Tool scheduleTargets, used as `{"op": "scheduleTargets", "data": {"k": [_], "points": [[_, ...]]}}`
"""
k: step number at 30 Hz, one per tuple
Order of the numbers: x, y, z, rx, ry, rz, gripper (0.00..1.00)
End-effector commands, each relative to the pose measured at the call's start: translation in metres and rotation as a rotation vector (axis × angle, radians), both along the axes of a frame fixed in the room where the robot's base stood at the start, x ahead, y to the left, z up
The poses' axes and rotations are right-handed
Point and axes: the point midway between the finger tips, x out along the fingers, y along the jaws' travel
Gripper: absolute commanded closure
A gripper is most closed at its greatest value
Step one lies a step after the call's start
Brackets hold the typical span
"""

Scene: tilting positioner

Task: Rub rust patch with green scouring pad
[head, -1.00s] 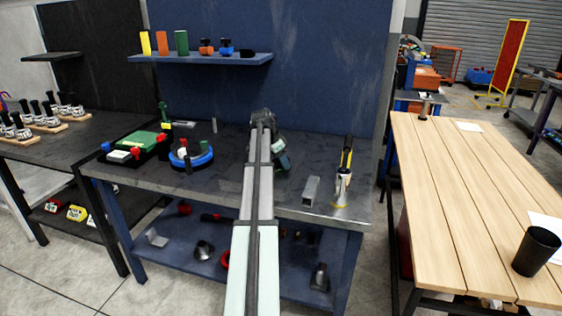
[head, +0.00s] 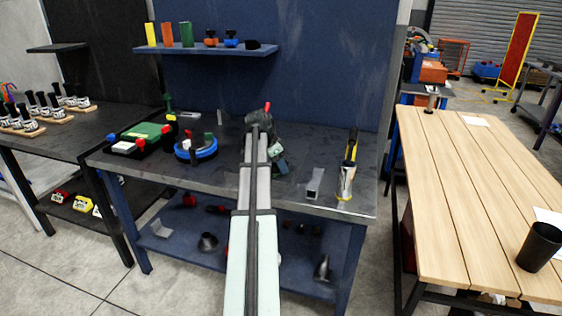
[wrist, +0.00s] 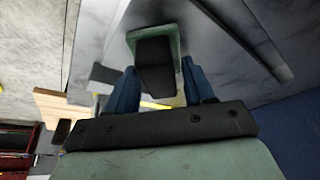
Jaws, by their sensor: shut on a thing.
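My gripper (wrist: 158,78) is shut on a dark block with a green face at its far end, which I take to be the green scouring pad (wrist: 153,32). The blue fingers stand on either side of the dark block in the wrist view. The green face is in front of a grey surface; I cannot tell whether they touch. In the head view my arm reaches over the grey workbench (head: 218,183), and its end hides most of what it holds. I cannot make out the rust patch in any view.
A blue ring-shaped fixture (head: 207,154) and a green plate (head: 142,131) with red and white clamps stand left of my arm. A grey channel (head: 313,183) and a metal canister (head: 345,182) stand to its right. A blue shelf (head: 205,50) hangs behind.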

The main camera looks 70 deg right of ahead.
Motion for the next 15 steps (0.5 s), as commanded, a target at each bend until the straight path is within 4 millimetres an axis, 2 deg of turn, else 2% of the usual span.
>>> {"op": "scheduleTargets", "data": {"k": [1, 3, 6, 15], "points": [[0.000, 0.007, -0.001, 0.001, 0.000, 0.001, 0.76], [0.000, 0.004, 0.004, 0.000, 0.000, 0.000, 0.76], [0.000, 0.003, 0.026, -0.001, -0.001, -0.001, 0.76], [0.000, 0.003, 0.052, -0.001, -0.001, -0.001, 0.76]]}}
